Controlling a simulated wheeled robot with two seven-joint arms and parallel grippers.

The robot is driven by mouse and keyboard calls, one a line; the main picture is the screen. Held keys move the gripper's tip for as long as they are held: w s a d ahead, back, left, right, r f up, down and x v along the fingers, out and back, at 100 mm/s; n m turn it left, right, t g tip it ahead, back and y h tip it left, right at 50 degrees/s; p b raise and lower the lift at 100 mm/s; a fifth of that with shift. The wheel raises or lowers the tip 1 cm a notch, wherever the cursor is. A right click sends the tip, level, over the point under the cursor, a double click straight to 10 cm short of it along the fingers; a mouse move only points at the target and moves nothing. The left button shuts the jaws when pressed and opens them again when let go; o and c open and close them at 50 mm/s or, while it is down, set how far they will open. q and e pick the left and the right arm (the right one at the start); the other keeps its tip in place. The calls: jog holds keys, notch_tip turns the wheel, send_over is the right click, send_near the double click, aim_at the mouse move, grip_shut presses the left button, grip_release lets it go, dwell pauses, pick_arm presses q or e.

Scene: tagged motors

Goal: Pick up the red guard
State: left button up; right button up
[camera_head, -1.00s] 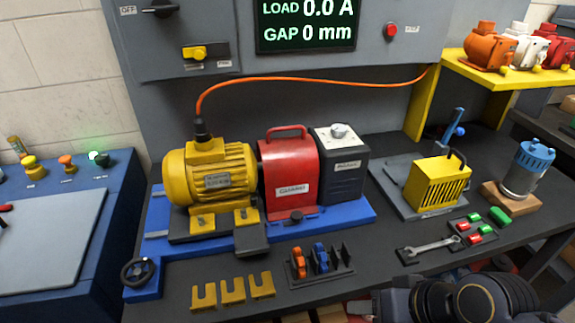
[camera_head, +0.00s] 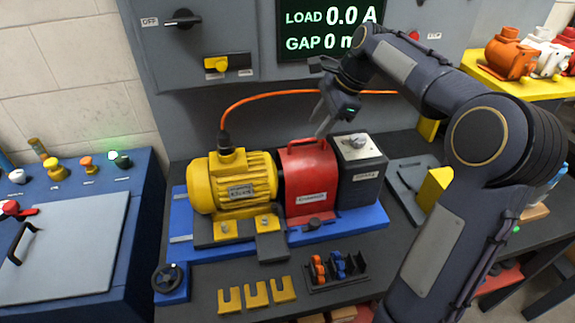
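The red guard (camera_head: 309,185) stands on the blue base between the yellow motor (camera_head: 236,186) and a dark grey box. Its arched red handle (camera_head: 307,144) is on top. My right gripper (camera_head: 319,127) is just above and behind the guard's handle, with its fingers pointing down and to the left. The fingers look apart with nothing between them. I cannot tell whether a finger touches the handle. My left gripper is not in view.
The dark grey box (camera_head: 362,182) stands right beside the guard. An orange cable (camera_head: 262,97) runs behind it from the motor. Yellow shims (camera_head: 257,294) and a small rack (camera_head: 337,277) lie in front. My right arm hides much of the right side.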

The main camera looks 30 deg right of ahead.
aim_at(306, 140)
jog(key=x, duration=0.5)
jog(key=p+x, duration=0.1)
jog(key=x, duration=0.1)
jog(key=shift+w+d+f, duration=0.1)
jog(key=shift+w+f, duration=0.1)
jog(key=shift+w, duration=0.2)
grip_shut()
dwell(0.9)
jog(key=shift+w+r, duration=0.1)
jog(key=shift+r, duration=0.05)
